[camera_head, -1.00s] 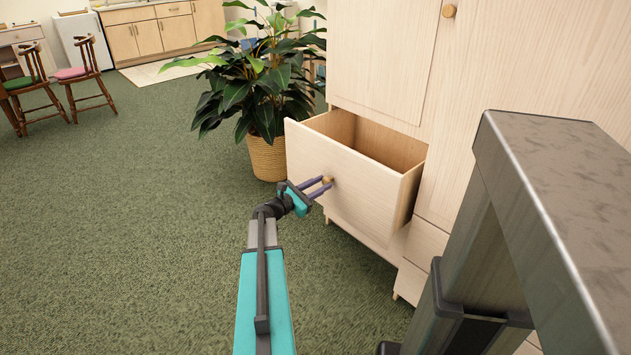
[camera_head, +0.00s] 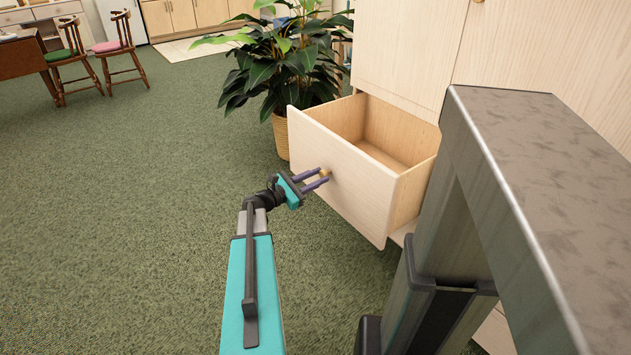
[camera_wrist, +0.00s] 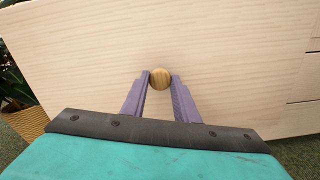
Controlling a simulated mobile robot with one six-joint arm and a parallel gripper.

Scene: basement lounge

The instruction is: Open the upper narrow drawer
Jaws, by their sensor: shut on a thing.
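The upper narrow drawer (camera_head: 345,178) of the pale wooden cabinet is pulled well out, and its empty inside shows from above. Its front also fills much of the wrist view (camera_wrist: 220,50). A round wooden knob (camera_wrist: 160,78) sits on the drawer front. My gripper (camera_wrist: 160,82) is shut on this knob, one purple finger on each side. In the head view my gripper (camera_head: 325,177) reaches the drawer front from the left, and the knob (camera_head: 325,171) is partly hidden by the fingers.
The cabinet (camera_head: 400,50) rises behind the drawer. A potted plant (camera_head: 285,65) in a woven basket (camera_head: 281,136) stands close to the drawer's left side. Two chairs (camera_head: 121,55) and a table stand far left. The green carpet at left is clear.

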